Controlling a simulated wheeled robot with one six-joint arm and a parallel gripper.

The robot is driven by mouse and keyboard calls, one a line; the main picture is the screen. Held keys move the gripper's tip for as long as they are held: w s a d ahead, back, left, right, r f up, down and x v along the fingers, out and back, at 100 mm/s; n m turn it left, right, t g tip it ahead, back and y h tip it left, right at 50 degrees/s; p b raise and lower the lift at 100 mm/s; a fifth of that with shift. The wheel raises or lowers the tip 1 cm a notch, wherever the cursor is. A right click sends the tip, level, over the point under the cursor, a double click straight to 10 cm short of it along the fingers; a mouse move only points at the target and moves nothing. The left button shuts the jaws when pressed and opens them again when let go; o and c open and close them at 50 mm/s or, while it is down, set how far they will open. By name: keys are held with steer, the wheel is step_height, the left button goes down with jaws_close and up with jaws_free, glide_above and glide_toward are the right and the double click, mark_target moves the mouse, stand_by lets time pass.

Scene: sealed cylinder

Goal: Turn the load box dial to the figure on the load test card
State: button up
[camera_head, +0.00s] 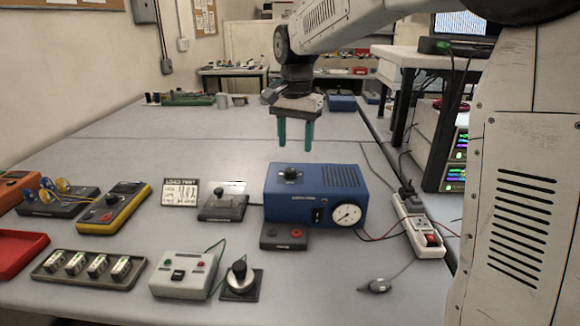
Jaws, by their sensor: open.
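The load test card (180,192) is a small white card with dark print headed "LOAD", standing on the table left of centre; its figure is too small to read. A blue box (330,181) with a vented top stands right of the card. It carries a black dial (290,174) on top and a round white gauge (346,215) on its front. I cannot tell for certain that this is the load box, nor read the dial's setting. My gripper (295,146) hangs above and behind the blue box, green fingers pointing down, open and empty, apart from the dial.
A clear-covered unit (223,203) stands between card and blue box. A dark pad (284,237), a white switch box (186,274) and a knob on a black plate (240,277) lie in front. A power strip (418,222) lies right. The table behind is mostly clear.

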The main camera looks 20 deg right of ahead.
mark_target(290, 170)
steer(key=shift+w+a+f+m, duration=0.15)
steer(key=shift+w+f, duration=0.1)
steer(key=shift+w, duration=0.3)
steer(key=shift+w+a+f+m, duration=0.15)
steer(key=shift+w+f, duration=0.1)
steer(key=shift+w, duration=0.3)
steer(key=shift+w+d+f, duration=0.1)
steer(key=shift+w+f, duration=0.05)
steer(key=shift+f, duration=0.2)
step_height(290, 170, down, 7)
steer(key=shift+f, duration=0.1)
steer(key=c, duration=1)
